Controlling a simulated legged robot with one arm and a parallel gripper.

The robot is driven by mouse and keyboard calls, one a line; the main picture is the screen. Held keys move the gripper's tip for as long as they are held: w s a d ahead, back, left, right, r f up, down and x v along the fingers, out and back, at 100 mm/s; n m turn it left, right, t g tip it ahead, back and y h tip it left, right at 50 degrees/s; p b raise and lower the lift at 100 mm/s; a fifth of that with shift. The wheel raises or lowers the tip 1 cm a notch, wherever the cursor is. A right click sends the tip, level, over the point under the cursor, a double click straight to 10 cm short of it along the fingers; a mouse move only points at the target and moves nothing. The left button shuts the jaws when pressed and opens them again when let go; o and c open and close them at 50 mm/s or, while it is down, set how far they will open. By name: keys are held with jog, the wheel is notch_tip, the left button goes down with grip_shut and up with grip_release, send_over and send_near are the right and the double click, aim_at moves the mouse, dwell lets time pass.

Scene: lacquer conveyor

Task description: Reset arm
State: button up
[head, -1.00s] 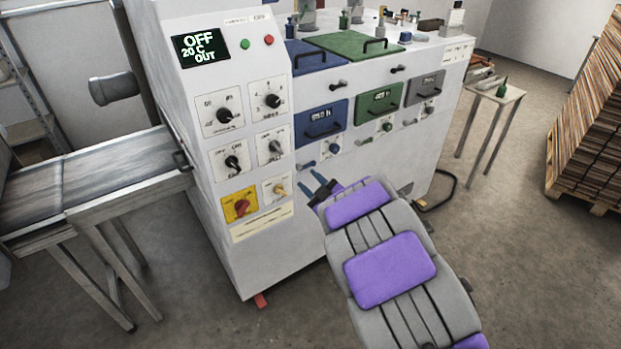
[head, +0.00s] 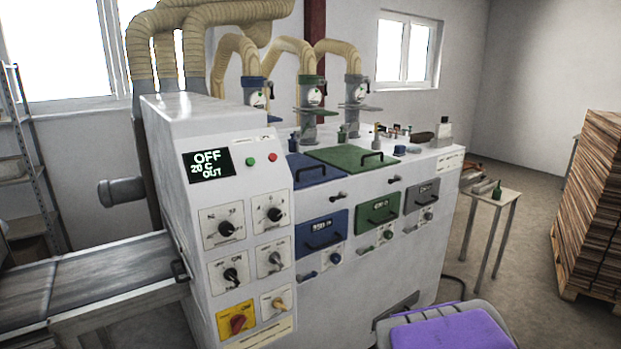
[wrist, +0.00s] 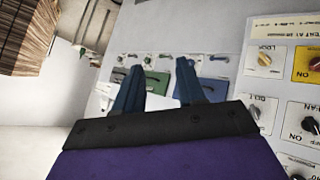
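My gripper (wrist: 161,87) shows in the wrist view, with two blue fingers spread apart and nothing between them. It points toward the front of the white machine (wrist: 222,40), whose blue and green drawers lie beyond the fingers. In the head view only a grey and purple part of my arm shows at the bottom right; the gripper is out of the frame there. The lacquer machine (head: 360,270) fills the middle of the head view. Its display (head: 208,163) reads OFF, 20 C, OUT.
A small table (head: 492,197) with a green bottle stands at the right, near a pallet of stacked wood (head: 592,200).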

jog(key=s+a+m+g+y, duration=0.1)
jog(key=s+a+g, duration=0.1)
jog(key=s, duration=1)
jog(key=s+a+m+g, duration=0.1)
jog(key=s+g, duration=0.4)
jog(key=s, duration=0.7)
jog(key=s+a+m+g+y, duration=0.1)
jog(key=s+a+g, duration=0.2)
jog(key=s, duration=0.9)
jog(key=shift+a+r+g+y, duration=0.2)
jog(key=shift+r+g+y, duration=0.1)
jog(key=shift+r+g, duration=0.2)
jog(key=shift+w, duration=0.15)
